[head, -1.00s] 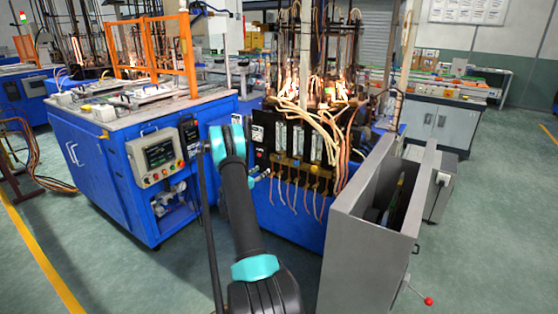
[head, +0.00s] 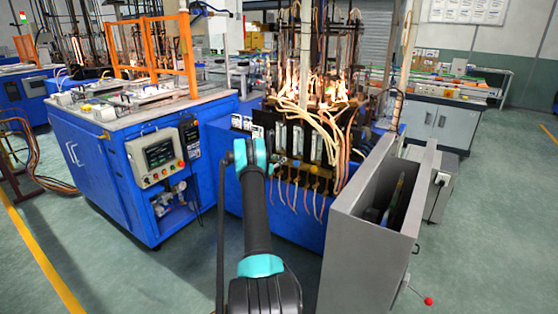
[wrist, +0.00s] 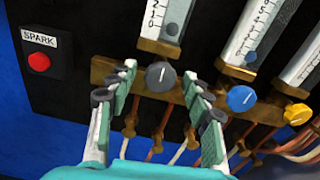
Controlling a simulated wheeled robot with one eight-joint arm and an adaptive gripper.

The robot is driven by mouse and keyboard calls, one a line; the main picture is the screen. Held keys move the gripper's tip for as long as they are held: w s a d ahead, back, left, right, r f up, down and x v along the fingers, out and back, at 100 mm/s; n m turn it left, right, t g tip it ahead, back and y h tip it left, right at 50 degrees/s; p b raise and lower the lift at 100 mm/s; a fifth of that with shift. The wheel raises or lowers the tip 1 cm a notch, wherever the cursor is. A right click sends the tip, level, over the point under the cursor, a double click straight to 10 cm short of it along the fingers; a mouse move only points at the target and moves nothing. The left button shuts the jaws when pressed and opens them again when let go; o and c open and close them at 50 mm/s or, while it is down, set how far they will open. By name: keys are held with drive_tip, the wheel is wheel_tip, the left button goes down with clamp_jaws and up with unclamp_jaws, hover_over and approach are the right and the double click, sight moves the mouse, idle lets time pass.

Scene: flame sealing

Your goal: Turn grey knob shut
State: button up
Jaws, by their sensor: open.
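The grey knob (wrist: 160,76) sits on a brass manifold below a flow meter tube in the wrist view. A white line on its face stands nearly upright. My gripper (wrist: 157,91) is open, with one finger on each side of the grey knob, the left fingertip close to the manifold. I cannot tell whether either finger touches the knob. In the head view my arm (head: 257,205) reaches toward the blue machine (head: 300,228), and it hides the grey knob and most of the gripper.
A blue knob (wrist: 241,98) is close to the right finger, with a yellow knob (wrist: 297,114) farther right. A red button (wrist: 39,62) under a SPARK label is at the left. Copper pipes hang below. A grey open cabinet (head: 366,235) stands right of my arm.

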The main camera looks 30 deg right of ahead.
drive_tip(key=shift+w+d, duration=0.25)
drive_tip(key=shift+d, duration=0.4)
drive_tip(key=shift+c, duration=0.6)
drive_tip(key=c, duration=1)
drive_tip(key=shift+m, duration=0.4)
drive_tip(key=o, duration=1.1)
drive_tip(key=v, duration=1.2)
